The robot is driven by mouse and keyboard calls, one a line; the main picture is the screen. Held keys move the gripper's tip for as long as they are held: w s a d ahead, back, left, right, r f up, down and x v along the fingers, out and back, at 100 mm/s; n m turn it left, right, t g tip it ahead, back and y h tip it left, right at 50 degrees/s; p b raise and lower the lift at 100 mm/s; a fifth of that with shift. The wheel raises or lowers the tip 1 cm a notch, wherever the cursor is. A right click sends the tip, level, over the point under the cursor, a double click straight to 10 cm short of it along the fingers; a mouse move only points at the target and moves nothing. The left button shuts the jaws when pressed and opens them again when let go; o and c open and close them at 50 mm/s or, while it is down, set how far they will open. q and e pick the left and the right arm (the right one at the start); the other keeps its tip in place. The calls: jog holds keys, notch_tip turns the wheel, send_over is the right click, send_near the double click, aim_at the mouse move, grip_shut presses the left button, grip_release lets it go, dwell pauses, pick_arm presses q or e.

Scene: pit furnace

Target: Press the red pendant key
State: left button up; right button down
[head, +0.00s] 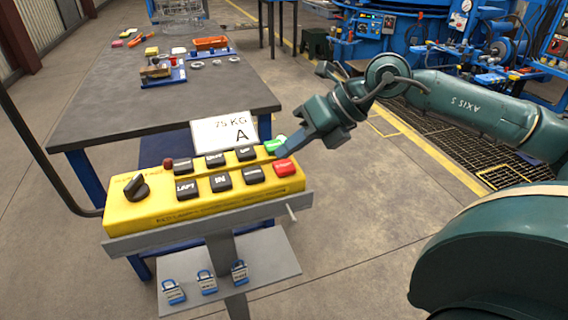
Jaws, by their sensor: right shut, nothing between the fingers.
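The yellow pendant box (155,208) sits tilted on a grey stand in front of the table. Its red key (285,168) is at the right end of the lower row. A green key (275,145) lies just above it, and several black keys fill the rest, with a black rotary knob (137,188) at the left. My right gripper (284,143) is shut and empty, its tip over the green key's area, just above the red key in the picture. I cannot tell whether the tip touches anything. My left gripper is not in view.
A white card (224,132) reading 75 KG A stands behind the pendant. A dark table (110,95) with small parts stands behind. Blue machinery (350,45) is at the back right.

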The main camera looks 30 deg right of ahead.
dwell(0.7)
jog(key=shift+f+b, duration=0.45)
jog(key=shift+f+b, duration=0.5)
dwell(0.6)
jog(key=shift+r, duration=0.15)
jog(key=shift+r+p, duration=0.7)
jog(key=shift+r, duration=0.1)
